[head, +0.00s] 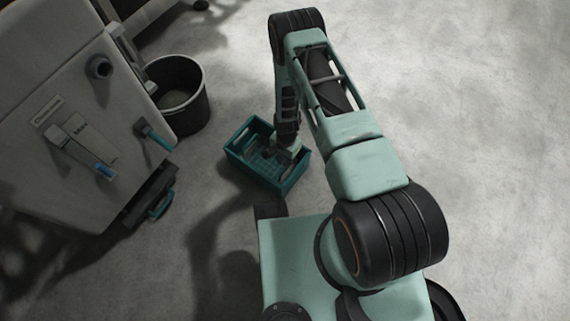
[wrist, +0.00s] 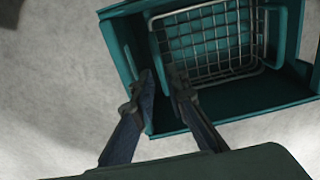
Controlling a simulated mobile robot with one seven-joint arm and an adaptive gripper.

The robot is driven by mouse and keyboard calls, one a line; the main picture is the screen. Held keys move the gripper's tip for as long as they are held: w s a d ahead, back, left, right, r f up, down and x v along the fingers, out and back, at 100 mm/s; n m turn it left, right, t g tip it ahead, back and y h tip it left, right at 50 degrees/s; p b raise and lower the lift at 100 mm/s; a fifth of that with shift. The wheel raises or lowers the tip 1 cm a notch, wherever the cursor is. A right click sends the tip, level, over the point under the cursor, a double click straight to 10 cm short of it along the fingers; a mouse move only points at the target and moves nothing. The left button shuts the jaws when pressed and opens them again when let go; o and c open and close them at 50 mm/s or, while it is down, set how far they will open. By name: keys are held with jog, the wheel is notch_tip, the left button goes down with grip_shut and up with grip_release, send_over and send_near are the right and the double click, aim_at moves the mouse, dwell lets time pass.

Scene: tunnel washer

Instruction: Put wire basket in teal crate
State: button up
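The teal crate (head: 238,169) stands on the floor in the head view. It also fills the upper right of the wrist view (wrist: 123,52). The wire basket (wrist: 210,45), a pale metal grid with a thicker rim, lies within the crate's walls in the wrist view. Whether it rests on the crate's bottom is hard to tell. The right finger overlaps the basket's near left corner; contact is unclear. In the head view, my arm's end partly hides the crate's inside.
A dark round bin (head: 178,95) stands just behind and left of the crate. A large pale machine (head: 75,130) with a teal handle fills the left side. The concrete floor (head: 480,130) on the right is clear.

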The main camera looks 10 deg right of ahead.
notch_tip(320, 180, up, 3)
jog(key=shift+f, duration=0.1)
dwell(0.6)
